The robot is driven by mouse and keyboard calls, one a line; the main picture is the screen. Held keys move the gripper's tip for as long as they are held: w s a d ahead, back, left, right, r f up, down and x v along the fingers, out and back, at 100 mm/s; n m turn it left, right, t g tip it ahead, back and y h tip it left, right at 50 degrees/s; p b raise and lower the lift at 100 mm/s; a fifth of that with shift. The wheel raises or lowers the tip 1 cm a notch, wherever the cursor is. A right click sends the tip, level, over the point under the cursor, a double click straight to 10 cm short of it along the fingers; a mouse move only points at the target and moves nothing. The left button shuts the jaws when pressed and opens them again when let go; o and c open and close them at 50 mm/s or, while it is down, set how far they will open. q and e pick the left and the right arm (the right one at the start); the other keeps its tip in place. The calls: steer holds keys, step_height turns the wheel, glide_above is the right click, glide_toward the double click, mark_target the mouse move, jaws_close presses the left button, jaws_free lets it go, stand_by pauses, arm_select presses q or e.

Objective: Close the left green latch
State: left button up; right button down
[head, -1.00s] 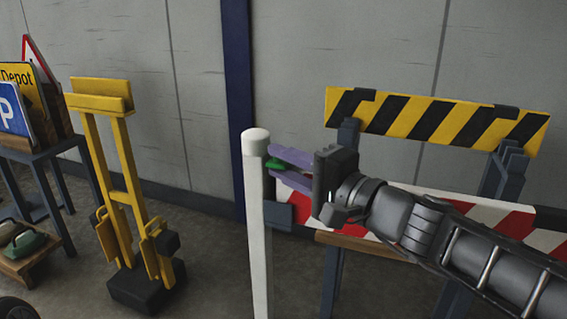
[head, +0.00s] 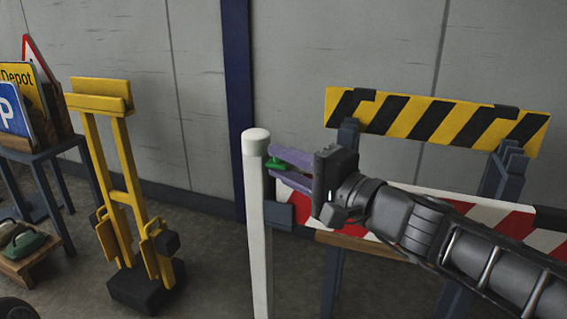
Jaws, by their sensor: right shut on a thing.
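A small green latch (head: 276,167) shows just right of the top of a white post (head: 257,220). My right gripper (head: 283,168) reaches in from the right, with its purple fingers around the latch. It is shut on the latch, which is partly hidden by the fingers. No other green latch can be made out. My left gripper is not in view.
A barrier with a yellow-black striped board (head: 432,118) and a red-white board (head: 335,222) stands behind my right arm. A yellow stand (head: 120,180) is at the left. Road signs (head: 22,100) rest on a dark table at the far left. Floor between the stand and post is clear.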

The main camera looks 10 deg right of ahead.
steer(key=c, duration=1.4)
jaws_free()
steer(key=shift+r, duration=0.1)
steer(key=shift+o, duration=0.2)
steer(key=shift+s+d, duration=0.1)
steer(key=p+v, duration=0.2)
steer(key=v, duration=0.5)
steer(key=shift+s+d+p, duration=0.2)
steer(key=shift+p, duration=0.1)
